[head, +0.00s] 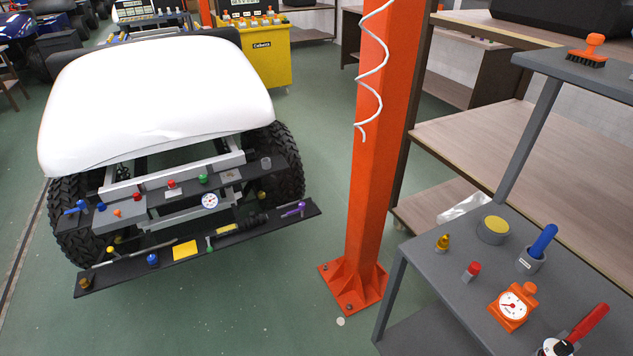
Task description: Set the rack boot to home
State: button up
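A black ribbed sleeve (256,222), which looks like the rack boot, lies on the dark lower shelf (128,267) across the front of the cart. It sits on the right half of that shelf, between a green-topped part (210,240) and a purple-handled tool (296,209). It is small and dark against the dark shelf, so its exact seating cannot be told. No mark reading "home" can be made out. My gripper is not in view.
The cart has a white body (155,85) and an upper ledge with a gauge (210,200) and coloured knobs. An orange post (372,170) stands right of it. A grey bench (455,215) with tools fills the lower right. Green floor (260,310) is clear before the cart.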

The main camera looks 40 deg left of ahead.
aim_at(255, 220)
jog(key=u, duration=2.1)
jog(key=k, duration=0.65)
jog(key=u, duration=0.55)
jog(key=i, duration=1.75)
jog(key=z, duration=0.45)
